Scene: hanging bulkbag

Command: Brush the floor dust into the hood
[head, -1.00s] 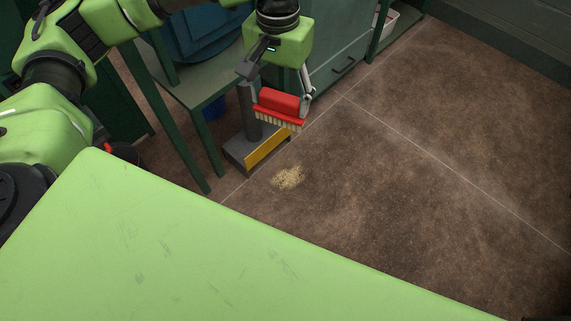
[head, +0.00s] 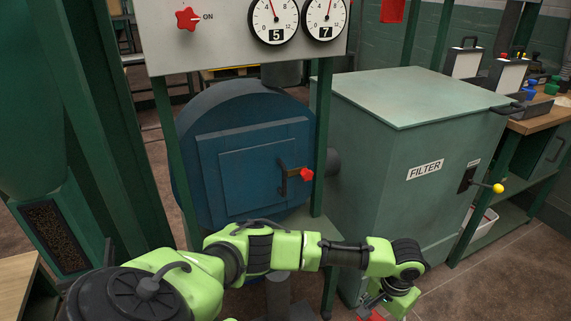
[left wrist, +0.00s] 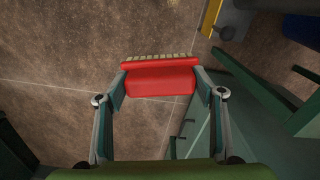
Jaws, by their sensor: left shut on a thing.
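My left gripper (left wrist: 160,82) is shut on a red brush (left wrist: 160,74), seen in the left wrist view. The brush's pale bristles point to the top of that view, over brown floor. A corner of the hood with a yellow edge (left wrist: 210,18) shows at the top right, apart from the brush. In the head view, only a bit of the brush (head: 372,316) shows at the bottom edge, below my left wrist. No floor dust can be made out in either current view. My right gripper is not in view.
A green filter cabinet (head: 390,180) stands behind my left arm, beside a blue round unit (head: 250,160) with a red-knobbed handle. Green stand legs (left wrist: 235,65) are right of the brush in the left wrist view. Open floor (left wrist: 50,50) lies to its left.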

